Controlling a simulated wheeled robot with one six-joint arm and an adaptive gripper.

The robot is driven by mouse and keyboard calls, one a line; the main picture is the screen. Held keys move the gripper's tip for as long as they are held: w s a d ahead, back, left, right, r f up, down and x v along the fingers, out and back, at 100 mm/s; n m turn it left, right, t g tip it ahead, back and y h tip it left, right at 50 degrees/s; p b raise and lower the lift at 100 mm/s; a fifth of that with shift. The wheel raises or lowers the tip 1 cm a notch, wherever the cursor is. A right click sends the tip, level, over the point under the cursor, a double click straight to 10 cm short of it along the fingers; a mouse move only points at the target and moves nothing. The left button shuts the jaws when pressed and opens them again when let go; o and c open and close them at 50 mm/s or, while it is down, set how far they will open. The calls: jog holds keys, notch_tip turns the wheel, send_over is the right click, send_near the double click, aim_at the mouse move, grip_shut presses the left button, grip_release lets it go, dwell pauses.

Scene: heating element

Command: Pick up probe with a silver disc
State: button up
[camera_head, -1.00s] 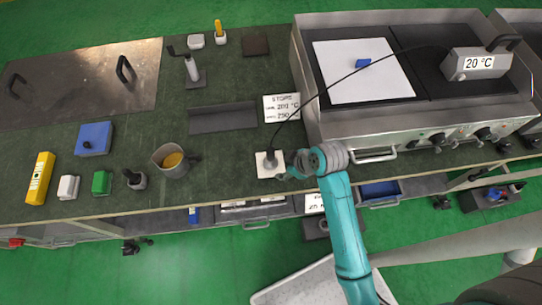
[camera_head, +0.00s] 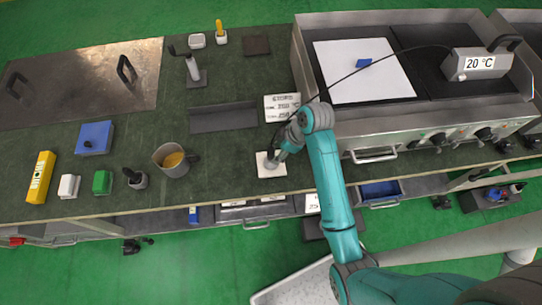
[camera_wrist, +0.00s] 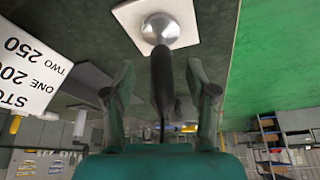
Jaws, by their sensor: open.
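The probe (camera_wrist: 161,32) has a round silver disc at its end and a dark handle. In the wrist view its disc rests on a white square pad (camera_wrist: 185,12), and its handle runs back between my fingers. In the head view the white pad (camera_head: 268,170) lies near the bench's front edge, with the probe mostly hidden by my gripper (camera_head: 280,155). The wrist view shows my gripper (camera_wrist: 161,95) open, one finger on each side of the handle with gaps beside it. A black cable (camera_head: 375,62) runs to the temperature box (camera_head: 483,63).
A sign (camera_head: 283,107) lies behind the pad. A jug (camera_head: 174,160) stands to the left. The griddle (camera_head: 440,75) with a white sheet (camera_head: 362,72) and its raised front edge are to the right. Bare bench lies between the jug and the pad.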

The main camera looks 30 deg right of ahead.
aim_at(272, 157)
jog(key=shift+a+x, duration=0.2)
jog(key=shift+x, duration=2.35)
grip_shut()
